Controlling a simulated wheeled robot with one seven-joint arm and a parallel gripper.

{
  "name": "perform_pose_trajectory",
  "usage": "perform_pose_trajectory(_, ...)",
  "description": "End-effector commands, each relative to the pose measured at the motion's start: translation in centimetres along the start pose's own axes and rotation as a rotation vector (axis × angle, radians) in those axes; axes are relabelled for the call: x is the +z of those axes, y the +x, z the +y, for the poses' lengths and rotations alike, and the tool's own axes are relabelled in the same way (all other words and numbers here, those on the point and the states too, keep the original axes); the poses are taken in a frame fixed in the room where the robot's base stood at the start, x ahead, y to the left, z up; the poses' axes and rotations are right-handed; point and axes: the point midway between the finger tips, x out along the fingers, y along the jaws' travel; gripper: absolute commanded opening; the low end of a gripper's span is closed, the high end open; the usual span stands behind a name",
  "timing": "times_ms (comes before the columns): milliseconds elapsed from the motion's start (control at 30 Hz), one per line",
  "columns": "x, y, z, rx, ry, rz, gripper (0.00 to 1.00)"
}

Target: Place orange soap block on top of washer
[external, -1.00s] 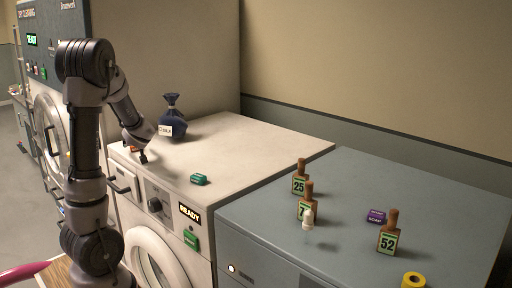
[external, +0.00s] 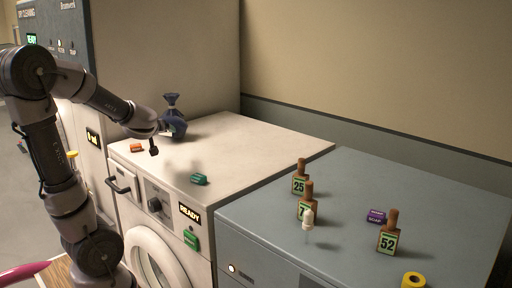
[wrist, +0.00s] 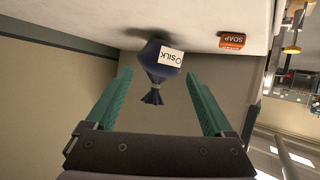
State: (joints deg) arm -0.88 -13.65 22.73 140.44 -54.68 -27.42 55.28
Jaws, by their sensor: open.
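The orange soap block (external: 137,148) lies on the white washer top (external: 245,140), near its left front corner. It also shows in the wrist view (wrist: 232,41), with SOAP lettering, to the right of the fingers and outside them. My gripper (external: 154,150) is above the washer top, to the right of the soap and apart from it. In the wrist view its two green fingers (wrist: 160,95) are spread wide with nothing held between them.
A green block (external: 199,179) lies near the washer's front edge. The grey machine (external: 350,175) at right holds numbered bottles (external: 389,238), purple soap (external: 377,216) and yellow tape (external: 413,280).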

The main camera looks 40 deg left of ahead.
Motion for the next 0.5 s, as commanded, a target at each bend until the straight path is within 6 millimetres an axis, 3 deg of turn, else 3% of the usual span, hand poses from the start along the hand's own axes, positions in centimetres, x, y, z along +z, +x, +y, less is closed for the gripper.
perform_pose_trajectory(33, -0.4, -2.1, 3.6, 0.146, 0.048, -0.001, 0.87)
perform_pose_trajectory(100, 0.4, -5.9, 8.4, 0.351, 0.149, -0.031, 0.87)
perform_pose_trajectory(200, 3.1, -12.0, 12.6, 0.571, 0.338, -0.110, 0.87)
perform_pose_trajectory(267, 5.3, -15.5, 13.4, 0.649, 0.470, -0.166, 0.87)
perform_pose_trajectory(333, 7.7, -18.7, 12.8, 0.685, 0.625, -0.230, 0.87)
perform_pose_trajectory(400, 9.5, -20.9, 11.3, 0.671, 0.766, -0.282, 0.87)
perform_pose_trajectory(500, 10.9, -22.7, 8.6, 0.605, 0.917, -0.332, 0.87)
